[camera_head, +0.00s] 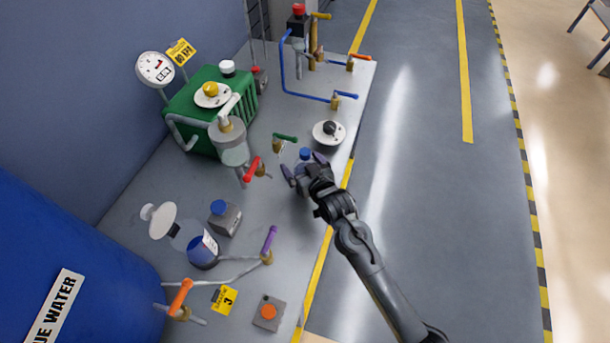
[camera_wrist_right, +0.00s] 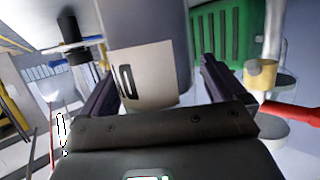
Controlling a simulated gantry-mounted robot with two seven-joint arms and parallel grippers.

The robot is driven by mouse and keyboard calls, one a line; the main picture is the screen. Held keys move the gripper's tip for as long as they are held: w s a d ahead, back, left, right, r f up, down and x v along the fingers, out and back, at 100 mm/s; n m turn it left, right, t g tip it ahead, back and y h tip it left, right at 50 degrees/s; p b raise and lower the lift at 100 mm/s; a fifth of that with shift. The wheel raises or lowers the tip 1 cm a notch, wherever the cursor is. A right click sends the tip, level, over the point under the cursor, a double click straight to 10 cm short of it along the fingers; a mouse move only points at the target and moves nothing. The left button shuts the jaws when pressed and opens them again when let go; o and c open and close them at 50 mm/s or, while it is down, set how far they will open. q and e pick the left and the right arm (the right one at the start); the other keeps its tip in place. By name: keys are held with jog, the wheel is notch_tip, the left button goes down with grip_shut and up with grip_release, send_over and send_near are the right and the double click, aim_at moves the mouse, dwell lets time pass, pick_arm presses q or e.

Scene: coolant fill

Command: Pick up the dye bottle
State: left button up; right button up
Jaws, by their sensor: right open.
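The dye bottle (camera_head: 305,154) has a blue cap and stands near the right edge of the grey bench in the head view. My right gripper (camera_head: 303,166) is open, with one dark finger on each side of the bottle. In the right wrist view its fingers (camera_wrist_right: 157,83) also flank the bottle, and a gap seems to show at the right finger. My left gripper is in neither view.
A red-handled valve (camera_head: 252,168) and a green-handled valve (camera_head: 284,138) stand left of the bottle. A round white disc with a black knob (camera_head: 328,133) lies behind it. A green machine (camera_head: 205,110) is farther left. The bench is fairly clear in front of the bottle.

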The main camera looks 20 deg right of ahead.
aim_at(309, 159)
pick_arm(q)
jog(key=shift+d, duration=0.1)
pick_arm(e)
jog(key=shift+c, duration=0.5)
jog(key=c, duration=1.3)
jog(key=shift+r, duration=0.1)
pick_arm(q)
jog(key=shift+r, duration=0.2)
pick_arm(e)
jog(key=shift+r, duration=0.8)
pick_arm(q)
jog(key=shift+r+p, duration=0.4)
jog(key=shift+p, duration=0.2)
pick_arm(e)
jog(key=r, duration=0.3)
jog(key=shift+s+d, duration=0.25)
jog(key=shift+d, duration=0.15)
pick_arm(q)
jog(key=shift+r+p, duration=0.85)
pick_arm(e)
jog(key=s+d+r, duration=0.6)
jog(key=d, duration=0.2)
jog(key=shift+s+d+r, duration=0.15)
jog(key=shift+d, duration=0.2)
